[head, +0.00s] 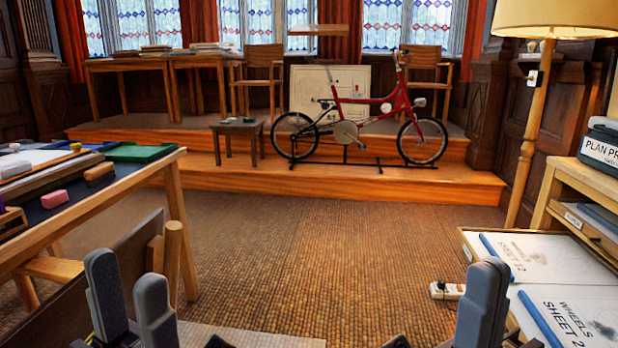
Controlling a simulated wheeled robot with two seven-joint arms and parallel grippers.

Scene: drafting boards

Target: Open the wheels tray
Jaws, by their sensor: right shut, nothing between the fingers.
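The wheels tray (462,240) is at the lower right, a shallow wooden tray that stands out from the wooden cabinet (546,190). Two sheets lie in it, marked "WHEELS SHEET 12" (550,258) and "WHEELS SHEET 2" (580,318), each with a blue strip along its left edge. Its front part is cut off by the frame and partly hidden by my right gripper. My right gripper (484,296) is shut and empty, just left of the tray; I cannot tell whether it touches it. My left gripper (130,300) is open and empty at the lower left, fingers apart.
A drafting table (95,212) with blocks and a green tray (140,152) stands at left. Another tray (590,228) and a "PLAN PR..." box (603,150) sit at right. A white socket block (447,290) and floor lamp (530,140) are nearby. The middle floor is clear.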

